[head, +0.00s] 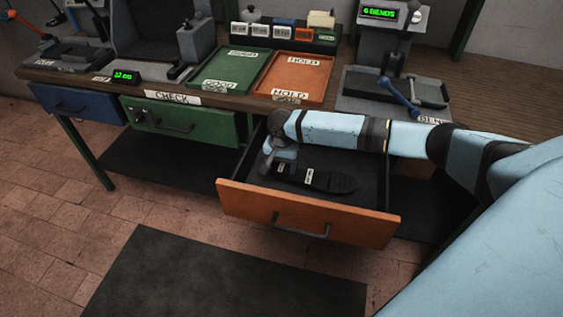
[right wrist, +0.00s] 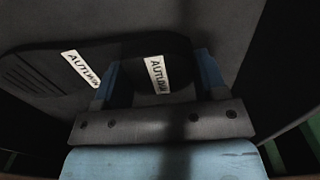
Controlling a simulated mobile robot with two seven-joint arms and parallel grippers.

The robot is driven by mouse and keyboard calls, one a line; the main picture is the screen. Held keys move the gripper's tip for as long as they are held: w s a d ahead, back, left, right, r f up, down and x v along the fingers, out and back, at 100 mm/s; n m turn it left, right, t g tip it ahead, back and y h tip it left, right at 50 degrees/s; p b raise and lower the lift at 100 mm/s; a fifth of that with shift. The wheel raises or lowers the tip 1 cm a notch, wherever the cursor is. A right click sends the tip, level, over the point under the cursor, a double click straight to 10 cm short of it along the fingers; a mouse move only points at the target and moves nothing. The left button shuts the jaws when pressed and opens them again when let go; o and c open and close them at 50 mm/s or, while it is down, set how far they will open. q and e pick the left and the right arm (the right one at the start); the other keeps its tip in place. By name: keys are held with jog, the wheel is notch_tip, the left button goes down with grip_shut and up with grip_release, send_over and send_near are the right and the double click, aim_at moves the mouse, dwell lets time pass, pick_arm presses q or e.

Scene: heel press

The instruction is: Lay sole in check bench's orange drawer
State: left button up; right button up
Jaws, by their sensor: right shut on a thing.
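The orange drawer (head: 300,218) of the check bench stands pulled out, with a dark floor inside. A black sole (head: 333,181) with a white label lies in it; it also shows at the left of the right wrist view (right wrist: 35,75), its label reading AUTUMN. My left gripper is out of view.
A green drawer (head: 190,124) and a blue drawer (head: 75,103) sit to the left. On the bench are a green GOOD tray (head: 233,73) and an orange HOLD tray (head: 297,80). A bend device (head: 392,95) stands at right. A dark mat (head: 225,280) lies on the floor.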

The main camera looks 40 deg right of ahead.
jog(key=shift+f, duration=0.1)
jog(key=o, duration=0.9)
jog(key=shift+o, duration=0.6)
jog(key=shift+r+b, duration=0.25)
jog(key=shift+b, duration=0.15)
notch_tip(320, 180, up, 13)
jog(key=p, duration=0.2)
jog(key=shift+f, duration=0.15)
